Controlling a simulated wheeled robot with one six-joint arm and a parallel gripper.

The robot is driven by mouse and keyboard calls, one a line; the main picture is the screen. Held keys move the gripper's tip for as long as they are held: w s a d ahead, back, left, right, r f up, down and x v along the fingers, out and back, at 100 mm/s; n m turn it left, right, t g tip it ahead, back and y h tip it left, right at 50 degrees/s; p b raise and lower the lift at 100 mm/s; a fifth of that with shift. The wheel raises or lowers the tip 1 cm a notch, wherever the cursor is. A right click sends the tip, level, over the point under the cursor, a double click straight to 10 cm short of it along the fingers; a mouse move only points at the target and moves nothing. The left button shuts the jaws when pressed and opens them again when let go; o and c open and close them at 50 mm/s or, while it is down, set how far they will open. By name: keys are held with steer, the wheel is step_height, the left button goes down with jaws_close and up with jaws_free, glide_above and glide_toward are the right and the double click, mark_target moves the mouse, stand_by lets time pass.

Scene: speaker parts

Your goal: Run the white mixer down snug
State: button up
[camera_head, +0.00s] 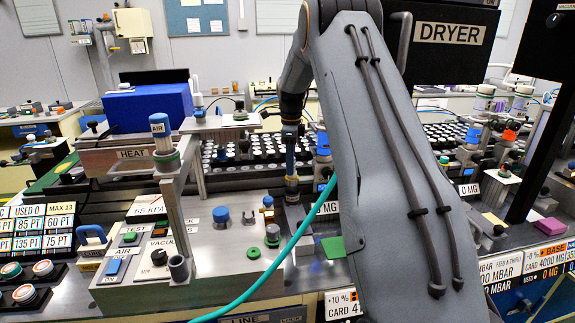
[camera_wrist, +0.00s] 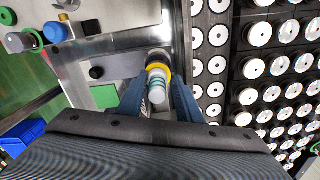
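The white mixer (camera_wrist: 157,82) appears to be the small upright white cylinder with teal bands and a yellow ring in the middle of the wrist view. It stands at the edge of a grey metal fixture (camera_wrist: 120,50), beside the dark rack. My gripper (camera_wrist: 159,84) points down over it, with one blue finger on each side. Both fingertips appear to touch its sides. In the head view my gripper (camera_head: 291,160) is low over the bench, left of my forearm. The mixer is not clear there, and its lower end and seating are hidden.
A dark rack (camera_wrist: 244,70) of white round parts lies close on the right in the wrist view. A teal hose (camera_head: 285,255) crosses the front.

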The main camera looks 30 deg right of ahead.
steer(key=o, duration=0.3)
steer(key=shift+w+d, duration=0.1)
steer(key=shift+o, duration=0.2)
step_height(320, 180, up, 8)
steer(key=shift+f, duration=0.25)
steer(key=shift+s, duration=0.2)
stand_by(0.4)
